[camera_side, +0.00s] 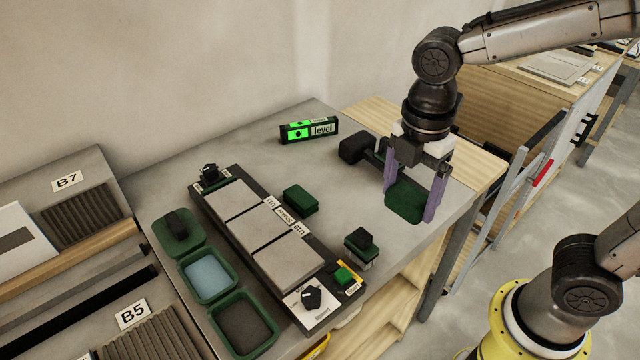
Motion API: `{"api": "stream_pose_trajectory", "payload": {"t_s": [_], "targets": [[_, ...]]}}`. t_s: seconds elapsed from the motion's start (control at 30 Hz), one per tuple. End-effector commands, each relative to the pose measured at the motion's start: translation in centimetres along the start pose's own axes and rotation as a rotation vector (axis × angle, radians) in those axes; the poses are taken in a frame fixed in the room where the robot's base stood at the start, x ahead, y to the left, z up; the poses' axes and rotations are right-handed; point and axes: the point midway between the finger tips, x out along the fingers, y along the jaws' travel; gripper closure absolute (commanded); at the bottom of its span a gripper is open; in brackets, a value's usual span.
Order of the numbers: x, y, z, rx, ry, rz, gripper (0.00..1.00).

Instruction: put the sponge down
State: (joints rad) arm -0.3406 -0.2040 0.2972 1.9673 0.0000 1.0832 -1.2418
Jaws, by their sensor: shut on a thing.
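My gripper (409,203) is at the right of the grey worktable (150,190), its two purple fingers pointing down. It is shut on the sponge (404,202), a flat dark green pad between the fingers. The sponge is over or at the right part of the tabletop; I cannot tell whether its underside touches. Another dark green block (300,200) lies in the middle of the table.
A black-headed mallet (356,148) lies behind my gripper. A level (309,130) lies at the back. A black rack (215,213) holds grey tiles. Green tubs (208,274) line its left. A black-handled tool (360,246) stands in front. Bare tabletop shows around the sponge.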

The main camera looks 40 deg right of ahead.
Motion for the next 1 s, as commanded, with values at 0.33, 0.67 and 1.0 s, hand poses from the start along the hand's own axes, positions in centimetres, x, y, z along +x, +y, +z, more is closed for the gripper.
{"api": "stream_pose_trajectory", "payload": {"t_s": [0.33,0.67,1.0], "targets": [[-3.4,7.8,-1.6,-0.032,0.000,0.001,0.67],[-2.4,16.0,-1.8,-0.011,0.000,0.000,0.67],[0.6,19.3,-1.5,0.012,0.000,0.001,0.67]]}}
